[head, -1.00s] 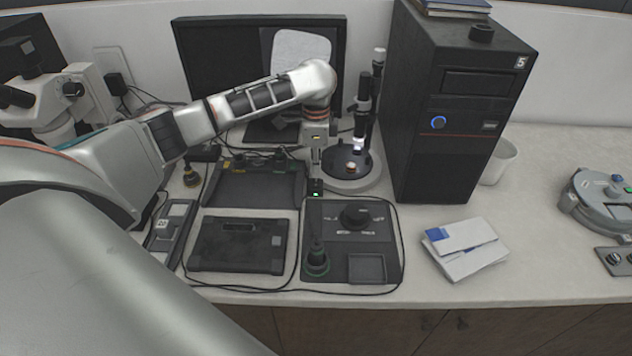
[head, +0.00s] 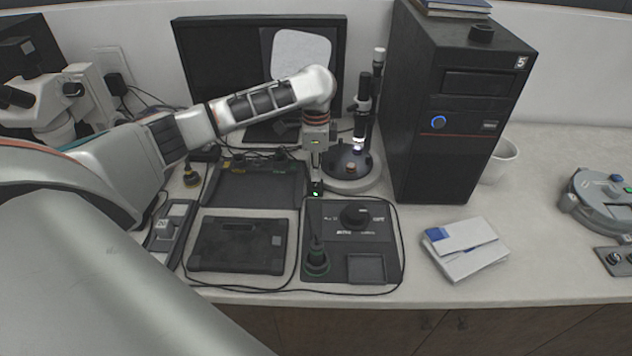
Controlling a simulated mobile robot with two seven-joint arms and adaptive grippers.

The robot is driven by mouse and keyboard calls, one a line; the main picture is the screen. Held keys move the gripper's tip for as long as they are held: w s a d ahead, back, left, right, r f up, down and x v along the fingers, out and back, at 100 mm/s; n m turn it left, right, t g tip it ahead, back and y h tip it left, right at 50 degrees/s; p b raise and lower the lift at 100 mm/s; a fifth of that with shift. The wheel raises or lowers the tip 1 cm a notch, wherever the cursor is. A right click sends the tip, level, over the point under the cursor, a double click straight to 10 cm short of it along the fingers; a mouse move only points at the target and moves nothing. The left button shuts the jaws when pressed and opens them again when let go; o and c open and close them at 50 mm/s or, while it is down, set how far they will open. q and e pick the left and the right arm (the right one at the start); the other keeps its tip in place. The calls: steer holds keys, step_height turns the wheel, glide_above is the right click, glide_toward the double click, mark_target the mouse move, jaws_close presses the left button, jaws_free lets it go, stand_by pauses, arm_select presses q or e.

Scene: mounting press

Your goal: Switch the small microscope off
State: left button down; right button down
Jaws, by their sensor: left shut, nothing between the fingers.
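A small black box with a green light (head: 316,190) lies in front and to the left of the base. My left gripper (head: 316,178) points down, shut and empty, with its tips right at or just above this box. I cannot tell whether they touch. My right gripper is out of view.
A black tower (head: 445,150) stands close on the right. A control panel with a knob (head: 355,215) and a dark flat box (head: 238,246) lie in front, with cables around them. White boxes (head: 465,248) lie at front right.

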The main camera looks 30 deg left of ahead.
arm_select(q)
steer(key=shift+f, duration=0.15)
steer(key=shift+r, duration=3.55)
